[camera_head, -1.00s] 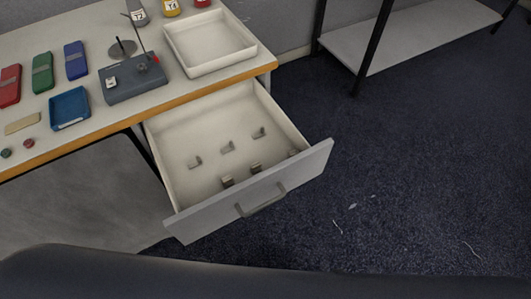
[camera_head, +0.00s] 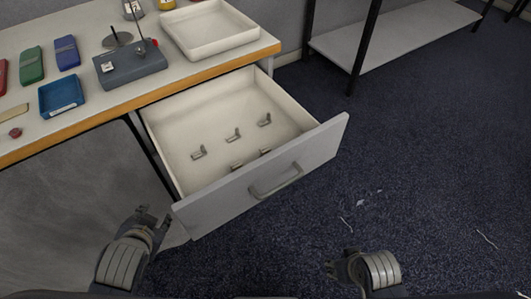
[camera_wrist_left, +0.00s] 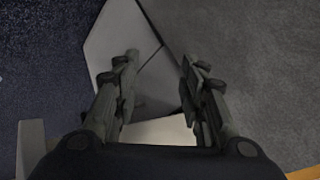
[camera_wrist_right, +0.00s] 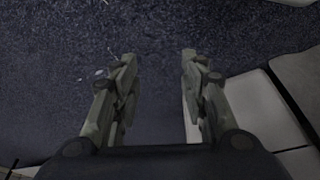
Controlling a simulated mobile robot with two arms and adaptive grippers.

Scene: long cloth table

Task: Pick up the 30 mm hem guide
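Several small grey metal guides lie in the open drawer (camera_head: 168,122): a back row with a left guide (camera_head: 199,153), a middle guide (camera_head: 233,135) and a right guide (camera_head: 265,120), and others near the front panel, partly hidden by it. I cannot read sizes, so I cannot tell which is the 30 mm hem guide. My left gripper (camera_head: 152,217) is by the drawer's front left corner, outside it; its fingers are apart and empty in the left wrist view (camera_wrist_left: 158,60). My right gripper (camera_head: 335,268) is over the floor, in front and right of the drawer, open and empty in the right wrist view (camera_wrist_right: 158,57).
The drawer's front panel (camera_head: 225,195) with its handle (camera_head: 277,181) stands between my grippers and the guides. On the table are a white tray (camera_head: 215,47), a dark blue-grey block (camera_head: 130,68), a blue tray (camera_head: 61,96) and colored cases. A shelf (camera_head: 400,45) stands behind right; the carpet is mostly clear.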

